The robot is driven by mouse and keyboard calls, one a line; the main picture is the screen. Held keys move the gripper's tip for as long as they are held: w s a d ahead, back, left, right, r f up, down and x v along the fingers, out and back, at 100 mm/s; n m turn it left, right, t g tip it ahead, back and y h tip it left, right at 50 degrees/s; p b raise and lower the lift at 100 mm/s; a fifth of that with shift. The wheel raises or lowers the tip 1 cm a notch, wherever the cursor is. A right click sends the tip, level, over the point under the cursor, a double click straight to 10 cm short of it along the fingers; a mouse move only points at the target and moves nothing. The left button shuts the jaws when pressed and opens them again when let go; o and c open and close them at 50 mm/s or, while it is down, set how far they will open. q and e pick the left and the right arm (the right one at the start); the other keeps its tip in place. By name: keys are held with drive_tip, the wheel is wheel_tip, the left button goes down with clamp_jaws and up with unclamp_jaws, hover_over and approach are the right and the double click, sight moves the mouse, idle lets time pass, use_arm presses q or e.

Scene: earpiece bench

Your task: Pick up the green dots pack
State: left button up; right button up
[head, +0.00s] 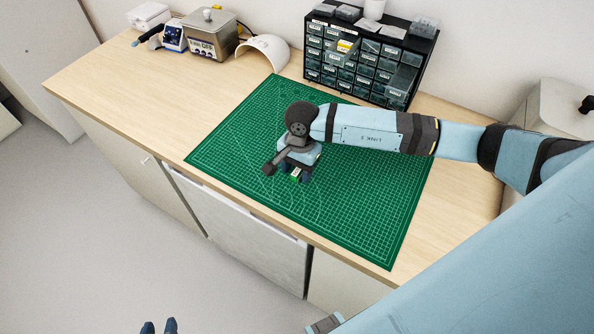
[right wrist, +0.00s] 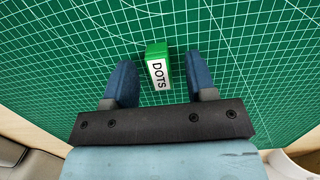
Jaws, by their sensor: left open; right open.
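The green dots pack (right wrist: 158,68) is a small green box with a white label reading DOTS. It sits on the green cutting mat (head: 235,125), and a bit of it (head: 296,174) shows under my right arm in the head view. My right gripper (right wrist: 159,72) is open above the mat. In the right wrist view the pack appears between its two blue fingers, with a gap on each side; I cannot tell how high the fingertips are. My left gripper (head: 159,326) is open and empty, low at the bottom edge of the head view, over the floor.
A black drawer cabinet (head: 309,75) with several small drawers stands at the back of the wooden bench (head: 120,85). A white curved shell (head: 262,50), a metal bath (head: 210,40) and a small blue device (head: 173,37) stand at the back left. The mat around the pack is clear.

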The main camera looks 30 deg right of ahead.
clamp_jaws()
drive_tip(key=shift+r, duration=0.15)
